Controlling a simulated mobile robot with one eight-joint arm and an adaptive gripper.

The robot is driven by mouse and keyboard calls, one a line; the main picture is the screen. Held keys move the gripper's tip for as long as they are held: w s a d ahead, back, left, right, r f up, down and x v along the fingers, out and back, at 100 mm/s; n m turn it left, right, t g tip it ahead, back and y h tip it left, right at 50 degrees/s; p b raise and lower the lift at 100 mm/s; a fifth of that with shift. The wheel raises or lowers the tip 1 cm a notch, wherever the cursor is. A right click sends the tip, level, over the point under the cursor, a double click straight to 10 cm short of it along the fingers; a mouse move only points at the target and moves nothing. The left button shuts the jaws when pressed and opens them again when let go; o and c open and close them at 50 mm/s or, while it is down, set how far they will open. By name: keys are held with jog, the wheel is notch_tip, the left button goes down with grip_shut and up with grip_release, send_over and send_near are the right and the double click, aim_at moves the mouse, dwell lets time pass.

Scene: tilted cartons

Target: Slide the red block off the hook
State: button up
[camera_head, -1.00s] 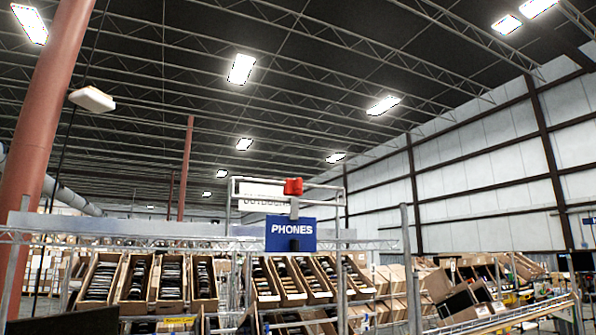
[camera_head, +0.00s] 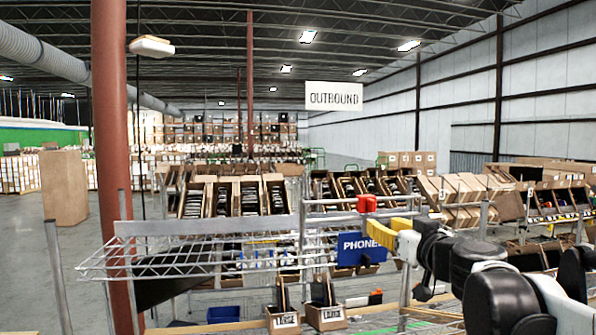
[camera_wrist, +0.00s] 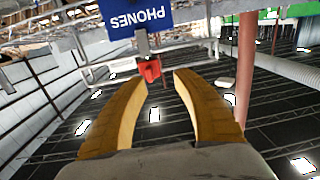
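The red block (camera_head: 367,203) sits high on a grey metal hook or post at the rack's top rail, above the blue PHONES sign (camera_head: 358,249). My gripper (camera_head: 381,226) has yellow fingers and reaches in from the right, close below and beside the block. In the wrist view, which is upside down, the fingers (camera_wrist: 161,77) are spread apart. The red block (camera_wrist: 149,70) shows just past the fingertips, nearer the left one. Nothing is clearly held. I cannot tell whether a finger touches the block. The blue sign (camera_wrist: 135,17) hangs at the top of that view.
A wire shelf (camera_head: 175,258) extends left of the sign. Metal rails run around the hook and sign. Slanted cartons (camera_head: 235,196) fill the racks behind. A red column (camera_head: 110,130) stands at left. A white OUTBOUND sign (camera_head: 334,96) hangs farther back.

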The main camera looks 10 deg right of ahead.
aim_at(369, 198)
jog(key=shift+h, duration=0.5)
jog(key=w+r+p, duration=0.1)
jog(key=w, duration=0.3)
jog(key=w+d+r, duration=0.1)
jog(key=w, duration=0.2)
jog(key=w+d+r+p, duration=0.1)
jog(key=w, duration=0.3)
jog(key=shift+w+d+r+p, duration=0.1)
jog(key=shift+w+d+p, duration=0.1)
jog(key=shift+w+p, duration=0.15)
jog(key=shift+s, duration=0.1)
grip_shut()
